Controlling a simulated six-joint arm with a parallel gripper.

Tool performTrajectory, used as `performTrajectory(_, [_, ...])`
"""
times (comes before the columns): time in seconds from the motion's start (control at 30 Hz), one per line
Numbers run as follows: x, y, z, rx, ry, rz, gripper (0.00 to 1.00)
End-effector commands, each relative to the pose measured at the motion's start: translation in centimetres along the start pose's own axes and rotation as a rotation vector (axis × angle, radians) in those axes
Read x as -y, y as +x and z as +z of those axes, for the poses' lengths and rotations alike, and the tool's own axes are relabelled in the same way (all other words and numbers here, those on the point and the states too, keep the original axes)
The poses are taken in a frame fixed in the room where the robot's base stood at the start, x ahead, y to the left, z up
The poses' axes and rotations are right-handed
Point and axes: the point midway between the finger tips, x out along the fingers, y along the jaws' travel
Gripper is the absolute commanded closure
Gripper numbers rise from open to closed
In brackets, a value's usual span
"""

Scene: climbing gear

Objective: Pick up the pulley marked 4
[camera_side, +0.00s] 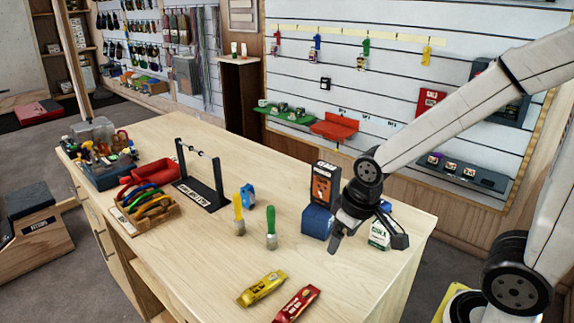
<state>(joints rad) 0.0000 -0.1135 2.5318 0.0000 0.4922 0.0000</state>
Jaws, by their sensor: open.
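I cannot pick out a pulley marked 4; no such number is readable. A yellow device (262,288) and a red device (297,303) lie at the table's front, and I cannot tell whether either is a pulley. My gripper (367,240) is open and points down over the right part of the table.
A blue block (317,222) and a dark box (325,183) stand just left of my gripper. A yellow brush (238,212), a green brush (271,228), a black stand (203,192) and a wooden rack (150,222) are further left.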

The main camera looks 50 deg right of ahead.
Motion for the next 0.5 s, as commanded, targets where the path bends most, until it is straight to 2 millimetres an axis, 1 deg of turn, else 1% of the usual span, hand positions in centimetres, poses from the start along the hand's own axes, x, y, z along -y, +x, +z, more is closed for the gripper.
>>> performTrajectory(0.1, [0.0, -1.2, -0.4, -0.005, 0.000, 0.000, 0.13])
performTrajectory(0.33, [0.0, -2.9, -0.7, -0.003, 0.000, 0.000, 0.13])
performTrajectory(0.5, [-0.1, -2.8, -2.3, -0.006, -0.002, -0.001, 0.13])
